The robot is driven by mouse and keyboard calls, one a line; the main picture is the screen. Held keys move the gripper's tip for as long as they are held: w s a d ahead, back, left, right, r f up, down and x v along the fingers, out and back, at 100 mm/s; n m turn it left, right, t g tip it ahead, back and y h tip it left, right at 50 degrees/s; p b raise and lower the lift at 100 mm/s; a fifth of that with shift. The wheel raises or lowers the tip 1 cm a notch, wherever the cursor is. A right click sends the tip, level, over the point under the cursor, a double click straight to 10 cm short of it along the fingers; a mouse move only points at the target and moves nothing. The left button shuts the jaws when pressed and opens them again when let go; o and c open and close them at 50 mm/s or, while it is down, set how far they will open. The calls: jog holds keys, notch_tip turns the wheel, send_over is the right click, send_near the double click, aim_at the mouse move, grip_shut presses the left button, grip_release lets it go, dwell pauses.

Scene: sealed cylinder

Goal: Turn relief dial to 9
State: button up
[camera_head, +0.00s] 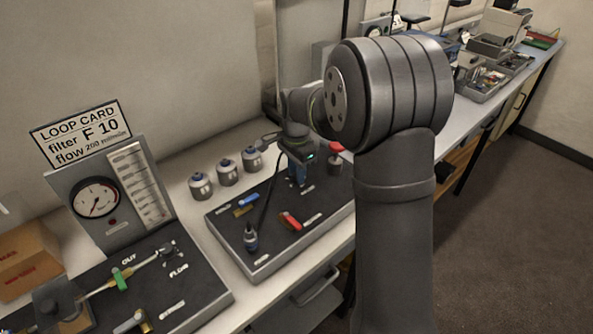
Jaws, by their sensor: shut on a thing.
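My gripper (297,181) points down over the right half of a dark panel tray (229,259). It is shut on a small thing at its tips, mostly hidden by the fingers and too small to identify. No dial marked as relief or scale number can be read here. A red-topped knob (336,148) stands just right of my gripper, partly behind my arm.
A gauge board (117,196) with a loop card (82,134) reading "filter F 10, flow 200" stands at left. A second dark panel (190,290) with a green-handled valve (120,279) lies before it. Several metal canisters (227,172) line the wall. A cardboard box (27,262) is far left.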

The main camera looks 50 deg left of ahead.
jog(key=o, duration=1)
notch_tip(320, 180, up, 18)
jog(key=shift+f, duration=0.25)
jog(key=shift+f, duration=0.2)
notch_tip(320, 180, down, 17)
jog(key=shift+f, duration=0.1)
dwell(0.6)
